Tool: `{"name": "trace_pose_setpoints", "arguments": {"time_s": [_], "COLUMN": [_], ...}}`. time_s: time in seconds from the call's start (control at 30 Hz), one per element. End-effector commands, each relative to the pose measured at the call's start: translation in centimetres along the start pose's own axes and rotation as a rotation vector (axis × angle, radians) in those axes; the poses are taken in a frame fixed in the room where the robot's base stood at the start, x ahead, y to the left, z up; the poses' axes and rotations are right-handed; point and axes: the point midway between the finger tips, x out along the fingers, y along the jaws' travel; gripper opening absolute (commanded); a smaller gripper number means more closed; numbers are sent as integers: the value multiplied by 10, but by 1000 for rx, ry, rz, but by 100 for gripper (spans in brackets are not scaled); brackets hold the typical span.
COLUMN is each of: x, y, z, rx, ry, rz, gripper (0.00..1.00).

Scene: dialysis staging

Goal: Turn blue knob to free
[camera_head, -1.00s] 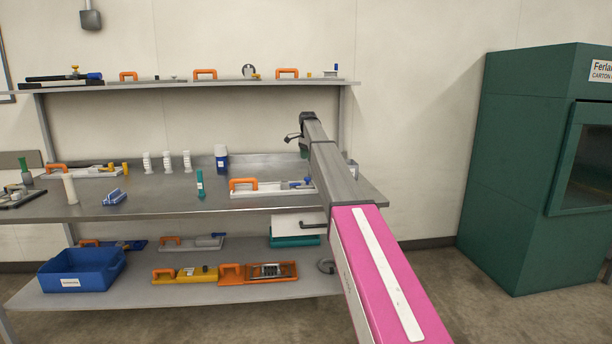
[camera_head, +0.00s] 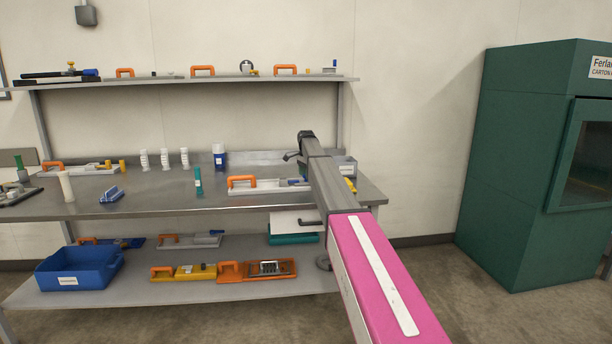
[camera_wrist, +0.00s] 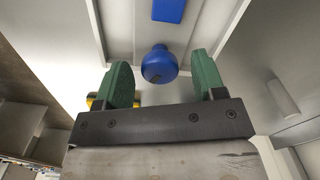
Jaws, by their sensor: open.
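In the wrist view a round blue knob (camera_wrist: 159,65) with a small dark mark shows between the two green fingers of my gripper (camera_wrist: 160,62). The fingers are open, one on each side, with a gap to the knob. The knob sits by a pale grey, ridged panel (camera_wrist: 118,28), with a flat blue block (camera_wrist: 168,10) beyond it. A yellow part (camera_wrist: 95,102) shows partly behind the left finger. In the head view my arm hides my fingertips, and I cannot tell which fixture there bears this knob.
The steel bench (camera_head: 140,195) holds a white board with an orange handle (camera_head: 241,182), a teal bottle (camera_head: 198,181) and white spools. A grey box (camera_head: 346,166) stands behind my arm. A shelf (camera_head: 130,80) runs above. A green cabinet (camera_head: 520,170) stands right.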

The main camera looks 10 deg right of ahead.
Motion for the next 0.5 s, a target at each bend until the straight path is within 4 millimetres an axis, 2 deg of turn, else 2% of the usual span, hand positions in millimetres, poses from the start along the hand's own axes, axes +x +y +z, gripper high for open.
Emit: {"name": "trace_pose_setpoints", "arguments": {"time_s": [0.27,0.4,0.43,0.5], "x": [2,2,2,2], "y": [0,0,0,0], "z": [0,0,0,0], "rx": [0,0,0,0], "ry": [0,0,0,0], "rz": [0,0,0,0], "gripper": [63,18,14,13]}}
